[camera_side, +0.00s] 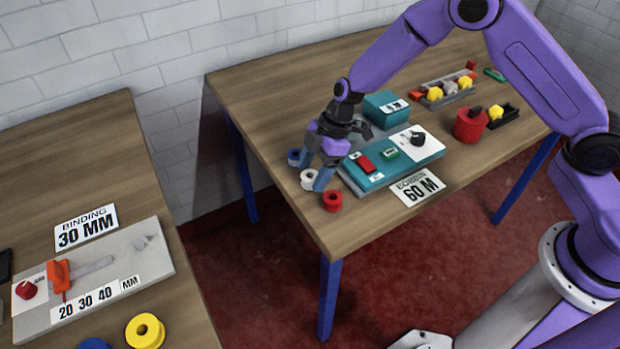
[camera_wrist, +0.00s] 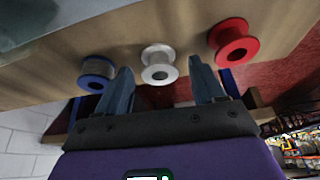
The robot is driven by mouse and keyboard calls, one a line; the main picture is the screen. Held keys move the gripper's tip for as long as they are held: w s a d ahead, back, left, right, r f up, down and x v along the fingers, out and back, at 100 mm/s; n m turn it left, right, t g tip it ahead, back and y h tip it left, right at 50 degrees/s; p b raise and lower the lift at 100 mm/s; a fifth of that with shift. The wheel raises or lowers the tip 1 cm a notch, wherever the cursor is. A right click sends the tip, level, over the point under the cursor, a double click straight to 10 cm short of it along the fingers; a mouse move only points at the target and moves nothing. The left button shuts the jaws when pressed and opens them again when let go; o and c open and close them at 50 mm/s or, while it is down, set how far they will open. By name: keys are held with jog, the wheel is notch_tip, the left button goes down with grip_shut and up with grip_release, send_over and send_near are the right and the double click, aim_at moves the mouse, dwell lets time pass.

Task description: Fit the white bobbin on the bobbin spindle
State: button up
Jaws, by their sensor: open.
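The white bobbin (camera_side: 309,180) stands near the left edge of the far table, between a blue bobbin (camera_side: 294,157) and a red bobbin (camera_side: 332,201). My gripper (camera_side: 315,174) is low beside it with its fingers open. In the wrist view the white bobbin (camera_wrist: 159,62) lies ahead, between the lines of my two open fingers (camera_wrist: 164,82), with nothing held. The blue bobbin (camera_wrist: 97,73) is left of it there and the red bobbin (camera_wrist: 232,42) right. I cannot pick out the bobbin spindle; my gripper covers part of the teal machine (camera_side: 405,168).
The teal machine, with red and green buttons and a black knob, stands just right of my gripper. A red pot (camera_side: 470,126) and a tray of coloured knobs (camera_side: 447,93) are further right. A separate table (camera_side: 60,160) at left holds a grey binding gauge (camera_side: 140,262).

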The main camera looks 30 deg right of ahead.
jog(key=shift+a+f, duration=0.2)
jog(key=shift+f, duration=0.2)
jog(key=c, duration=1.1)
jog(key=shift+r, duration=0.15)
jog(key=shift+c, duration=0.2)
